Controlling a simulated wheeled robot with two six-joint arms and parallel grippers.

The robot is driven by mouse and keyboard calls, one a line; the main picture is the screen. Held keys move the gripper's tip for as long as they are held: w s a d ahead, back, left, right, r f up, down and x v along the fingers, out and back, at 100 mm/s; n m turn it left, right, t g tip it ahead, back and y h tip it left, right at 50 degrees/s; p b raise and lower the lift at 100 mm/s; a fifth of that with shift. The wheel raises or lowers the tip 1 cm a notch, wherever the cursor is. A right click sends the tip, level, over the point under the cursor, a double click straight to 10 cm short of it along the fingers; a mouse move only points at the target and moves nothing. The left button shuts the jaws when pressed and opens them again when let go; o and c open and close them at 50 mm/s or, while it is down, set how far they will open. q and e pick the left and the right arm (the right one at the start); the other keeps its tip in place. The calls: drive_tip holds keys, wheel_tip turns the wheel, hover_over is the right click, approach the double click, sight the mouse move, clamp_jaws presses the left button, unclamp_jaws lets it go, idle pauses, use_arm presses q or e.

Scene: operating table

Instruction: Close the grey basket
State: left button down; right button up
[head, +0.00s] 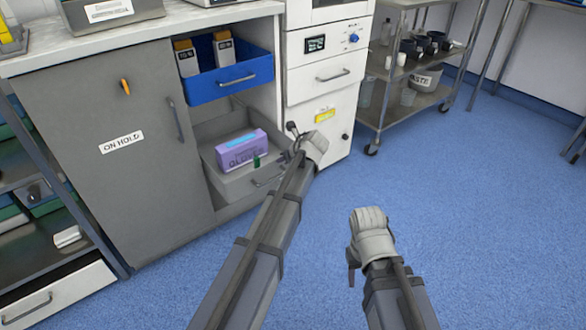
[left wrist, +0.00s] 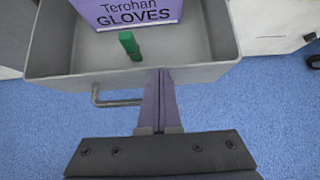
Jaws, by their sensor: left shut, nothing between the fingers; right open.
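The grey basket (head: 232,185) is a pulled-out drawer low in the cabinet, below a blue drawer. It holds a purple glove box (head: 241,150) and a small green item (head: 257,160). In the left wrist view, the basket's front rim (left wrist: 90,82) and its handle (left wrist: 110,101) show close up.
The blue drawer (head: 230,83) above is also pulled out and holds two boxes. A grey door (head: 100,170) marked ON HOLD is to the left. White drawers (head: 325,90) stand right of the basket. A metal cart (head: 405,100) is further back. Blue floor is clear at right.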

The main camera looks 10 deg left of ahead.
sight(254, 137)
use_arm(q)
drive_tip(key=w+a, duration=0.3)
drive_tip(key=a, duration=0.1)
drive_tip(key=w+a, duration=0.7)
drive_tip(key=a, duration=0.2)
drive_tip(key=shift+w+a, duration=0.1)
drive_tip(key=shift+w, duration=0.05)
drive_tip(key=shift+r, duration=0.1)
drive_tip(key=s+d+f+p+v, duration=0.1)
drive_tip(key=d+f+p+v, duration=0.1)
drive_tip(key=p+v, duration=0.5)
drive_tip(key=shift+v, duration=2.95)
drive_tip(key=shift+s+f, duration=0.1)
drive_tip(key=shift+s, duration=0.05)
